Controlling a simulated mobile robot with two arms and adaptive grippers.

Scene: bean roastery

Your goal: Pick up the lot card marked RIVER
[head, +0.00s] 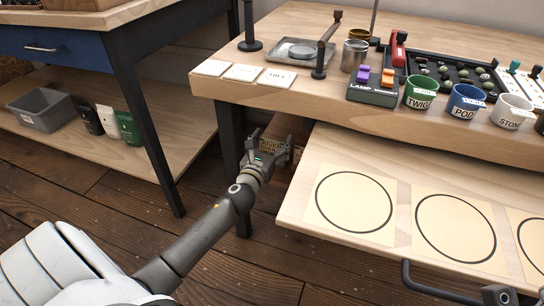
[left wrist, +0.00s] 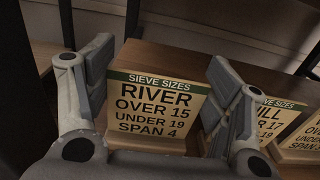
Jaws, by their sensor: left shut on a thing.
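A card with a green band reading SIEVE SIZES and RIVER in large letters (left wrist: 155,108) stands upright on a wooden surface in the left wrist view. In the head view my left gripper (head: 272,150) reaches under the left front of the bench, and the card is small and mostly hidden there.
Two more standing cards (left wrist: 275,120) are close to the right finger. A pull-out board with ringed squares (head: 292,212) juts out right of my left gripper, with a black handle (head: 440,290). Labelled cups (head: 467,102) stand on the bench (head: 330,108). A dark bench leg (head: 233,150) is close left.

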